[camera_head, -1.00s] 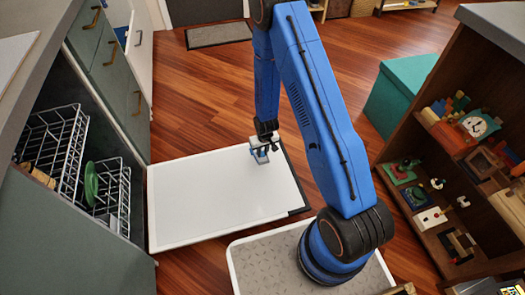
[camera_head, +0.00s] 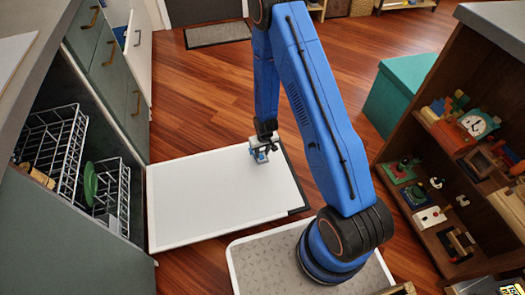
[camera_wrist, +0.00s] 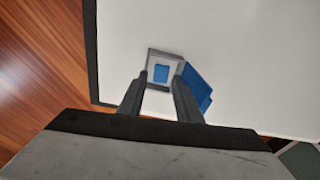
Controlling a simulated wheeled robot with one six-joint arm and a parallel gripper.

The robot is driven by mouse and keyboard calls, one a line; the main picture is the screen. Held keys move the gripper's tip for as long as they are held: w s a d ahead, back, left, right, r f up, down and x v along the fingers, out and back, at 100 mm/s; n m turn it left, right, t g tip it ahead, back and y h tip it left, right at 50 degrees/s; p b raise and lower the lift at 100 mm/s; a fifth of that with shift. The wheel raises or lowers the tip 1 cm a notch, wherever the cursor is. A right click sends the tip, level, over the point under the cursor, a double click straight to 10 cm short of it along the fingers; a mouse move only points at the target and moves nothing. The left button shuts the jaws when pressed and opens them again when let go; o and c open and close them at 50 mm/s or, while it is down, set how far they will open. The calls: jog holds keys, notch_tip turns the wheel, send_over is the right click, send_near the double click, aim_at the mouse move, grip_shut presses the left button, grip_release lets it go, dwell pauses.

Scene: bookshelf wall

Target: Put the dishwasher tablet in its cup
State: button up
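The cup (camera_wrist: 150,57) is a small grey square frame on the white panel, with its blue lid (camera_wrist: 197,87) tilted open at its right side. A small blue block, which looks like the dishwasher tablet (camera_wrist: 161,73), shows inside the cup's frame. My gripper (camera_wrist: 160,78) is above the cup, its two dark fingers apart on either side of the blue block, with a visible gap between block and fingers. In the head view my gripper (camera_head: 262,148) is over the panel's right part and partly hides the cup.
The white panel is the open dishwasher door (camera_head: 205,205), flat above the wooden floor. Wire racks (camera_head: 62,150) with a green plate (camera_head: 90,182) stand inside the dishwasher at left. A shelf (camera_head: 400,160) with toys and a teal box (camera_head: 395,95) are at right.

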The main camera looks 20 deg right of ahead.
notch_tip(320, 180, up, 17)
jog(key=s, duration=0.2)
jog(key=shift+s+d, duration=0.15)
jog(key=shift+s, duration=0.15)
dwell(0.5)
jog(key=shift+r, duration=0.2)
dwell(0.4)
